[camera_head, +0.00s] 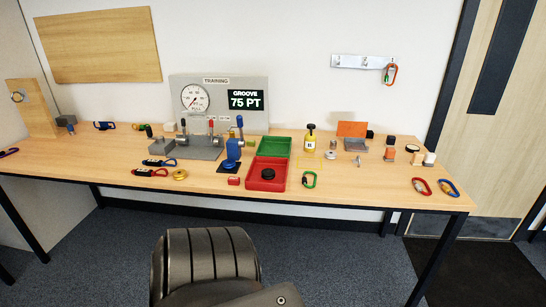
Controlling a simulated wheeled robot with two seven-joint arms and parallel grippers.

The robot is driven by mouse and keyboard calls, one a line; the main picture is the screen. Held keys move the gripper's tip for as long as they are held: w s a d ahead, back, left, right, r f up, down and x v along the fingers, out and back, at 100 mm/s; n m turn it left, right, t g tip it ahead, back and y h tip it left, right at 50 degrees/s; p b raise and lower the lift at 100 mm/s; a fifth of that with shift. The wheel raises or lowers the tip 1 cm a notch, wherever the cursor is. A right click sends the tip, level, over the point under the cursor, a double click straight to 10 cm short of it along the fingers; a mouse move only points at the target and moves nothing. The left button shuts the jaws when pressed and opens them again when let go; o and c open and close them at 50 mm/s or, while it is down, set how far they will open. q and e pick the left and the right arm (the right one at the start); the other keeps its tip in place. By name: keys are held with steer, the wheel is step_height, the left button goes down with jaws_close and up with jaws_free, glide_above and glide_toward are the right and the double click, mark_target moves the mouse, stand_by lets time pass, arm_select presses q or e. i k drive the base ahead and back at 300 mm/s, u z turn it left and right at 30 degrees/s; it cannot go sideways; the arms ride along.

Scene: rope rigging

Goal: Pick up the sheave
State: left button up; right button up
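A small yellow, round, wheel-like piece (179,175), which looks like a sheave, lies flat near the front edge of the table, left of the red tray. A black round piece (267,174) lies in the red tray (267,187); I cannot tell whether it is also a sheave. Neither of my grippers shows in the head view, and nothing touches the yellow piece.
A green tray (274,141) adjoins the red one. A grey training panel (218,96) with a gauge and "GROOVE 75 PT" stands behind a lever block (187,147). Red and blue carabiners (421,186) lie at right.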

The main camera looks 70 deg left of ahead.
mark_target(228, 163)
steer(key=u, duration=0.15)
steer(key=i, duration=1.15)
steer(key=u, duration=1.3)
steer(key=i, duration=0.8)
steer(key=u, duration=0.85)
